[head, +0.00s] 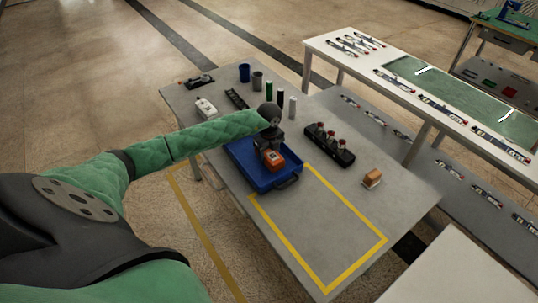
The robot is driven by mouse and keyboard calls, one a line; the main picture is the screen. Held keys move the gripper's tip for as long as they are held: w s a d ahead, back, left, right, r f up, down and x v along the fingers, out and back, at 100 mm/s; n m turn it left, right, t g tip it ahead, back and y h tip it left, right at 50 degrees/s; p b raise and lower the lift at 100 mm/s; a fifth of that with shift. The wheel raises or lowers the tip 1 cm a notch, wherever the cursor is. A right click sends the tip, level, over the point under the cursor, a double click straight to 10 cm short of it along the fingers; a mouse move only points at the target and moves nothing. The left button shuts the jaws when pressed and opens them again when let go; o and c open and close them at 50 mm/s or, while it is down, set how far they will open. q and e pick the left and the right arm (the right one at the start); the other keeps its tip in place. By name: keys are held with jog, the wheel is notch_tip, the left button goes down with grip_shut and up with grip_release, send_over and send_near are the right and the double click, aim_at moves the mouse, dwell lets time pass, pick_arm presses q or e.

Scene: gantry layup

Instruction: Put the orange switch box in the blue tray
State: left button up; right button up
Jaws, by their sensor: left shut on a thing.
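The blue tray (249,172) lies on the grey table, at the far end of the yellow taped outline. The orange switch box (273,161) shows over the right part of the tray. My left gripper (270,143) reaches in from the left above the tray and is shut on the orange switch box. I cannot tell whether the box touches the tray floor. The gripper hides part of the tray and the back of the box. My right gripper is not in view.
A black holder with red-topped parts (330,147) stands right of the tray. A small orange-brown block (372,178) lies farther right. Several cylinders and a blue cup (244,73) stand behind. The yellow-outlined table area (318,225) is clear.

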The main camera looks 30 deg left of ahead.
aim_at(269, 152)
pick_arm(q)
jog(key=shift+f, duration=0.1)
jog(key=o, duration=1.1)
jog(key=shift+c, duration=0.2)
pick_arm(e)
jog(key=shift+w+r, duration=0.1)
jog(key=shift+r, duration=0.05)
pick_arm(q)
jog(key=shift+r, duration=0.5)
notch_tip(269, 152, up, 11)
jog(key=p, duration=0.5)
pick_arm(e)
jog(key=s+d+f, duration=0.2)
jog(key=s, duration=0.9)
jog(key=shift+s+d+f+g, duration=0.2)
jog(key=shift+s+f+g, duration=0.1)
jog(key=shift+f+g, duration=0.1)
pick_arm(q)
jog(key=shift+r, duration=0.1)
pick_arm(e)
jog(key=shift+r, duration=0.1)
